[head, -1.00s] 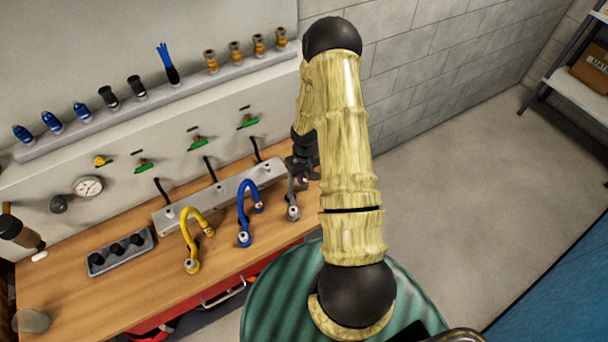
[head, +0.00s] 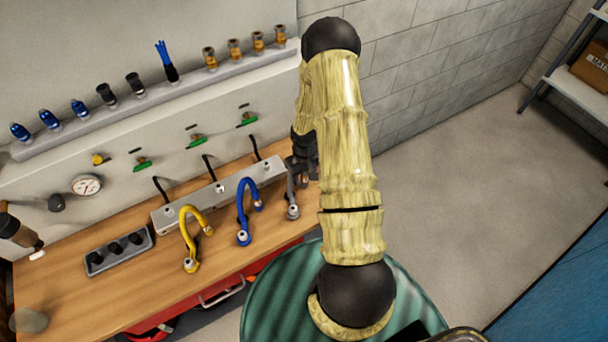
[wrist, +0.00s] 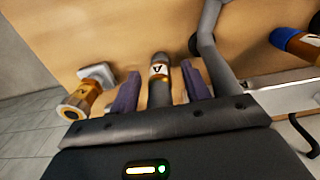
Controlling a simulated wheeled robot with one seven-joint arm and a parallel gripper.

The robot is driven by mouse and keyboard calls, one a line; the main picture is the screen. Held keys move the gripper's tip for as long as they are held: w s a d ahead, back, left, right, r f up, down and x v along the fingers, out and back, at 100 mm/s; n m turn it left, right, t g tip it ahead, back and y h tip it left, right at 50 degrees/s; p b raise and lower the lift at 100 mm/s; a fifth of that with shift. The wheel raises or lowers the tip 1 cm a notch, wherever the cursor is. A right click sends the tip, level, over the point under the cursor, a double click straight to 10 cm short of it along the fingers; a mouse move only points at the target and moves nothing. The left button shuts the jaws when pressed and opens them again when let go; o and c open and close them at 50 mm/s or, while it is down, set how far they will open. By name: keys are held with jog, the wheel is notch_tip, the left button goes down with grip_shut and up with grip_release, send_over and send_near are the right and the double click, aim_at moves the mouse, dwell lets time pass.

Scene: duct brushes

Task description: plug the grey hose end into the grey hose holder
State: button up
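In the wrist view, the grey hose end (wrist: 158,88), dark with a pale band marked with a letter, lies between the two purple fingers of my gripper (wrist: 160,80). Narrow gaps show on both sides of it, so the fingers look open around it. A grey hose (wrist: 208,35) curves just right of the fingers. Left of them is a light grey block with an orange-gold fitting, possibly the grey hose holder (wrist: 97,75); I cannot tell for sure. In the head view, the grey hose (head: 292,207) shows partly beside my arm, which hides most of my gripper.
A blue hose (head: 243,210) and a yellow hose (head: 190,235) stand left on the wooden bench (head: 75,285) before a metal strip. A dark tray (head: 118,252) lies further left. A wall shelf (head: 50,148) holds several brushes and fittings. Open floor is at right.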

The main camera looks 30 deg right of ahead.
jog(key=shift+r, duration=0.1)
notch_tip(320, 180, up, 17)
jog(key=b, duration=0.3)
jog(key=shift+r, duration=0.15)
dwell(0.5)
dwell(0.3)
jog(key=s+a+r+t, duration=0.2)
jog(key=s+a+r, duration=0.6)
jog(key=s+a, duration=0.4)
jog(key=shift+s+a+t+b, duration=0.25)
jog(key=shift+a+t+b, duration=0.05)
jog(key=shift+a, duration=0.55)
